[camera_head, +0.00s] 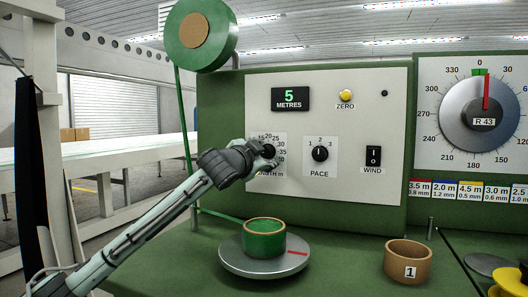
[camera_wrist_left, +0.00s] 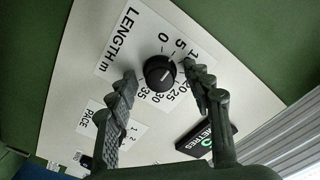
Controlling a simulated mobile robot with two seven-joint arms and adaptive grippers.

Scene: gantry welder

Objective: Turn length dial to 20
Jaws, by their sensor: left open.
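The length dial (camera_head: 269,150) is a black knob on the white panel, partly hidden behind my left gripper (camera_head: 262,159) in the head view. In the left wrist view the dial (camera_wrist_left: 159,70) sits between the two open fingers of my left gripper (camera_wrist_left: 161,77), one on each side; I see no clear grip on it. Its scale plate (camera_wrist_left: 119,45) shows 0, 5, 20, 25, 30 and 35, with a finger over part of the numbers between. The knob's white mark is too small to read surely. The display (camera_head: 290,98) reads 5 METRES. My right gripper is not in view.
The pace dial (camera_head: 320,153) and wind switch (camera_head: 373,156) are to the right on the panel, the yellow zero button (camera_head: 346,96) above. A green ribbon roll (camera_head: 264,239) sits on a metal turntable (camera_head: 238,265) below. A brown cup (camera_head: 408,262) stands right of it.

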